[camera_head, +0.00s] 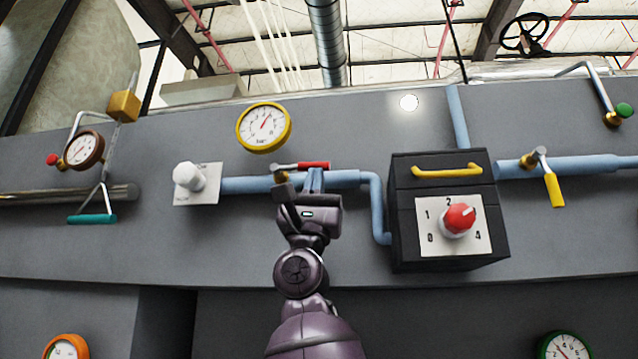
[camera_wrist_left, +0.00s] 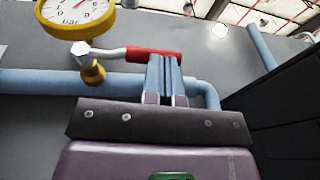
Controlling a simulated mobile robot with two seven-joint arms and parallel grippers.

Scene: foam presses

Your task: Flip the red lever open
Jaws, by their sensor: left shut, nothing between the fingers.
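The red lever (camera_head: 313,165) is a red-sleeved handle on a metal arm. It lies nearly level along the blue pipe in the head view, pointing right from its brass valve. In the left wrist view the red lever (camera_wrist_left: 153,54) shows just above the fingertips, its right part close behind or against them; I cannot tell if they touch. My left gripper (camera_head: 315,174) is shut and empty, with its two blue fingers together at the lever's right end; it also shows in the left wrist view (camera_wrist_left: 164,62). My right gripper is not in view.
A yellow gauge (camera_head: 264,127) hangs above the valve. A white knob (camera_head: 188,177) is to the left. A black box (camera_head: 440,255) with a yellow handle and red dial (camera_head: 459,219) stands to the right. A yellow lever (camera_head: 553,190) is farther right.

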